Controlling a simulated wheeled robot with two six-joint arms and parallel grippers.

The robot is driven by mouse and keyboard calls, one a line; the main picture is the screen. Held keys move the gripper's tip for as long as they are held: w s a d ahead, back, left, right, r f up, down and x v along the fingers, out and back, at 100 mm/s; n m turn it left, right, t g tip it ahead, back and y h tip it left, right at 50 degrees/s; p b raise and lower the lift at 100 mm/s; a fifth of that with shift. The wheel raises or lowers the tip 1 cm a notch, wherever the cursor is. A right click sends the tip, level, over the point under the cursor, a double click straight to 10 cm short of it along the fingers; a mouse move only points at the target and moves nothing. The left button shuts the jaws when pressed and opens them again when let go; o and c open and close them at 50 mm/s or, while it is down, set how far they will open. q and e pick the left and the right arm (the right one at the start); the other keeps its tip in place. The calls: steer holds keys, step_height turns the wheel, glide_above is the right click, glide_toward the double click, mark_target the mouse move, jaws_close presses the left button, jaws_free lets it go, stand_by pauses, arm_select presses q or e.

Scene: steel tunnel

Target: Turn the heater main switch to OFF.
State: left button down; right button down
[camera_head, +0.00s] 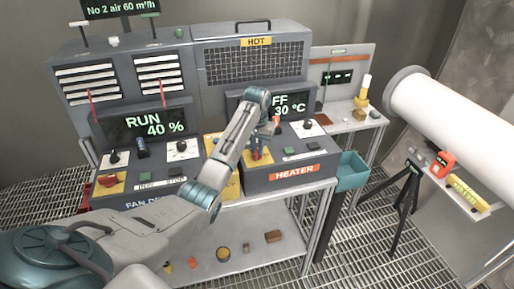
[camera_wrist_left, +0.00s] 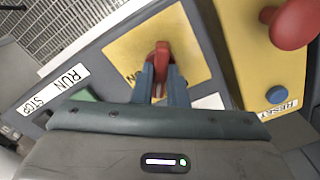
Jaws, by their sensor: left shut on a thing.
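The heater main switch is a red handle (camera_wrist_left: 162,52) on a yellow plate (camera_wrist_left: 190,38) in the left wrist view; part of an N shows beside it. In the head view, the heater desk (camera_head: 255,185) stands at centre, and my left arm covers part of the switch. My left gripper (camera_wrist_left: 161,86) has one finger on each side of the handle and is shut on it. It also shows in the head view, over the desk's left part (camera_head: 257,148). The heater display (camera_head: 283,104) shows "FF" and "30 °C", its left part hidden by my arm. My right gripper is out of view.
Beside the switch, a yellow box (camera_wrist_left: 243,50) carries a red mushroom button (camera_wrist_left: 292,22) and a blue reset button (camera_wrist_left: 277,95). The fan desk (camera_head: 150,160) reads RUN 40 %. A teal bin (camera_head: 352,172) stands right of the heater desk. A white pipe (camera_head: 450,115) is at right.

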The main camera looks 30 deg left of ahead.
arm_select(q)
steer(key=n, duration=0.6)
steer(key=shift+w+r+n, duration=0.15)
steer(key=shift+r+n, duration=0.15)
steer(key=shift+n, duration=0.1)
steer(key=shift+a, duration=0.1)
stand_by(0.3)
steer(key=c, duration=1.6)
jaws_free()
steer(key=shift+o, duration=0.8)
steer(key=shift+f, duration=0.15)
